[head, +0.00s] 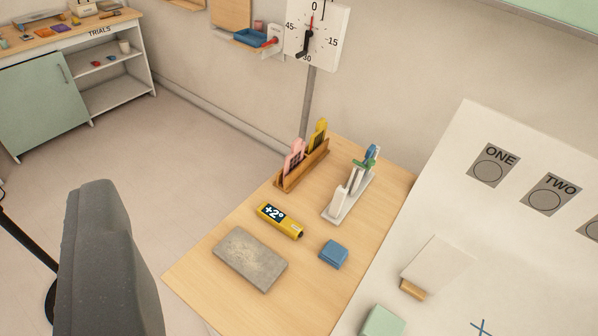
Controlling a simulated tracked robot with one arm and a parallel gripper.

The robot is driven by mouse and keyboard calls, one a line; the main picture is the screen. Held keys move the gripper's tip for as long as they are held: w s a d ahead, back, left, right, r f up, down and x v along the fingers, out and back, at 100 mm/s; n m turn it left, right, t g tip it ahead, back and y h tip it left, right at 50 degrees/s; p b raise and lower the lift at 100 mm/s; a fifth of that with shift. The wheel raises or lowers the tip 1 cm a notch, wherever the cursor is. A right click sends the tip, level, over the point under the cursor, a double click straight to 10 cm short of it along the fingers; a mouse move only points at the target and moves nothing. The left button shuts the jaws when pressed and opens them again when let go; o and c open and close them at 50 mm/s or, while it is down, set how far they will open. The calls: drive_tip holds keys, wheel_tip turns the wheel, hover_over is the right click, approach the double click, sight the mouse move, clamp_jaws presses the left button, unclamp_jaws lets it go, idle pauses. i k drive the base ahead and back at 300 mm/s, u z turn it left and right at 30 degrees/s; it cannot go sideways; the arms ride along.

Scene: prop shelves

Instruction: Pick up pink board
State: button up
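The pink board (294,159) stands upright in a slotted wooden holder (290,183) near the back left of a light wooden table (207,265). A yellow board (319,135) stands behind it in the same holder. The pink board's lower edge is hidden by the holder. A dark grey, rounded part at the lower left looks like one finger of my gripper (108,262). It is well to the left of the pink board and apart from it. No second finger shows, so its opening is unclear.
A white rack (337,210) with blue and green items stands right of the holder. A yellow device reading "+2°" (281,220), a grey slab (250,260) and a blue block (334,254) lie in front. The floor (180,150) at left is clear.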

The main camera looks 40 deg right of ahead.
sight(294, 158)
drive_tip(key=u, duration=2.35)
drive_tip(key=i, duration=1.3)
drive_tip(key=z, duration=3.6)
drive_tip(key=i, duration=0.4)
drive_tip(key=z, duration=0.25)
